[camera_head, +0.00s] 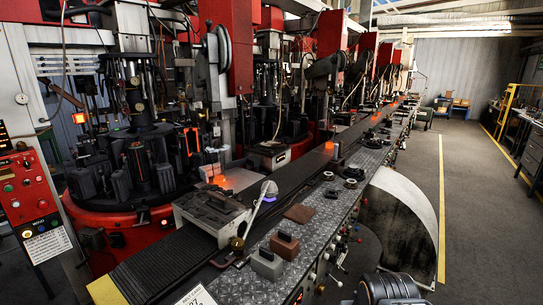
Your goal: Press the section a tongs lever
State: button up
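Several small levers and knobs line the side of the long conveyor bench; one cluster of small levers (336,262) sits at its near right side. I cannot tell which of them is the section a tongs lever, as no label is readable. A dark ribbed part (392,288) at the bottom edge, right of the bench, may belong to my arm. It is cut off by the frame, and no gripper fingers can be made out. Nothing is seen touching the levers.
The patterned metal bench top (250,288) carries small blocks and a brown plate (299,213). A large pale curved panel (402,212) stands beside it. A red control panel (28,190) is at left. The grey floor (485,215) right of the yellow line is clear.

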aim_at(339, 284)
jog(key=u, duration=1)
jog(key=k, duration=0.95)
jog(key=z, duration=1.05)
jog(key=i, duration=0.5)
jog(key=u, duration=0.05)
